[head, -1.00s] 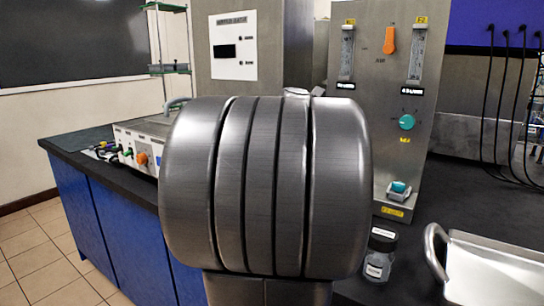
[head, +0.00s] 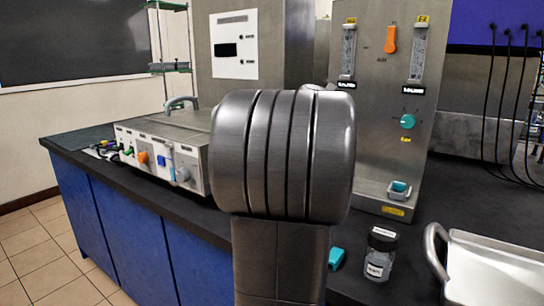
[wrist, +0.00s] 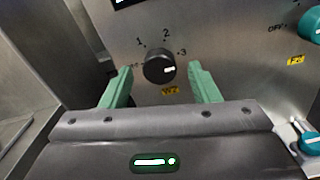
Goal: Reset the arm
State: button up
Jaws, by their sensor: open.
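My gripper (wrist: 161,70) shows in the wrist view, with its two green fingers apart and nothing between them. A black rotary knob (wrist: 160,67) marked 1, 2, 3 on the steel panel appears between the fingertips. I cannot tell how far the fingers are from the panel. In the head view my grey arm fills the middle and hides part of the equipment behind it. My gripper is not visible there.
The flowmeter panel (head: 383,140) stands behind my arm. A white instrument box (head: 165,150) is on the bench at left. A labelled bottle (head: 381,254), a small teal object (head: 336,258) and a metal tray (head: 490,268) are at right. Teal knobs are near my gripper.

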jog(key=v, duration=1.4)
jog(key=w+d+n+p, duration=0.8)
jog(key=w+n, duration=0.3)
jog(key=n, duration=0.8)
jog(key=shift+w+p, duration=0.35)
jog(key=shift+p, duration=0.15)
